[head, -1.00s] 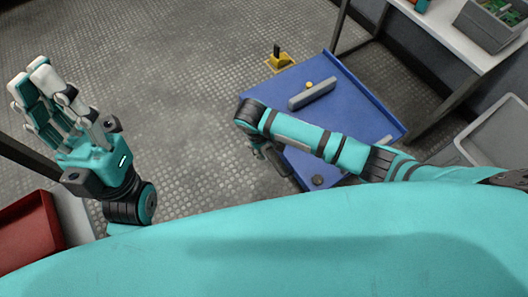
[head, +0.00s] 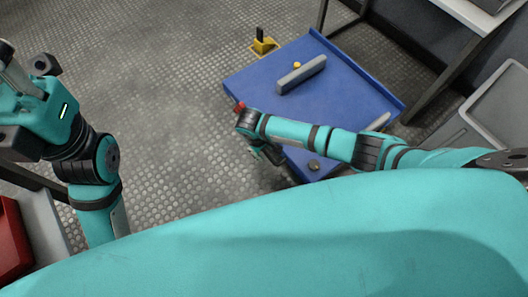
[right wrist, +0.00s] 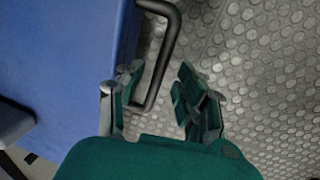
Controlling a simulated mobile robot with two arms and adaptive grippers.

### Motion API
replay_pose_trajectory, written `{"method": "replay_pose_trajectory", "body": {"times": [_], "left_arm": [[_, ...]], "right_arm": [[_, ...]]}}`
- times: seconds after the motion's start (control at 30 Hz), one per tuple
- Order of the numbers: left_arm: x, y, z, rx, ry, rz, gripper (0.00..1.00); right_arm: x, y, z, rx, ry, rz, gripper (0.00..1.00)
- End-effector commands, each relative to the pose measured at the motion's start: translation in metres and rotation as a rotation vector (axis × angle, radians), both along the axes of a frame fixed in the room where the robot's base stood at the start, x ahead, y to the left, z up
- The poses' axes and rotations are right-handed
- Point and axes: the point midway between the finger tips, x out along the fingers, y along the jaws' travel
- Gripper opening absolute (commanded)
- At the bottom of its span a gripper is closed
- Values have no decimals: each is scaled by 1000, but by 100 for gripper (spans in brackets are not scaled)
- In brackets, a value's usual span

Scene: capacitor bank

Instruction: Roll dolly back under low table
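The blue dolly (head: 350,105) stands on the floor at centre right in the head view, with a grey bar (head: 302,74) on its deck. My right gripper (head: 268,157) is at its near left side, partly hidden by my arm. In the right wrist view, a dark loop handle (right wrist: 174,45) sticks out from the dolly's side (right wrist: 70,60). My open right fingers (right wrist: 160,95) are on either side of the loop's end, nearer the left finger. The low table (head: 478,14) is beyond the dolly at upper right. My left gripper (head: 20,75) is cut off at the left edge.
A yellow block (head: 264,44) stands on the floor left of the dolly's far corner. A dark table leg (head: 440,95) is close to the dolly's right side. A grey bin (head: 490,110) is at right, a red tray (head: 12,240) at lower left.

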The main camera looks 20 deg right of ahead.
Motion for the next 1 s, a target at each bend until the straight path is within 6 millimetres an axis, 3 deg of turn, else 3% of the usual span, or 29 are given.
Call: {"method": "replay_pose_trajectory", "body": {"times": [0.1,0.4,0.7,1.0], "left_arm": [[-1,0,1,0,-17,1,0],[-1,-1,4,1,-19,1,0],[-1,-1,4,1,-19,1,0],[-2,-1,3,1,-20,1,0]], "right_arm": [[1,-2,-8,-1,0,0,36],[1,-2,-9,-1,0,0,36],[1,-2,-9,-1,0,0,0],[1,-2,-9,0,0,0,0]]}}
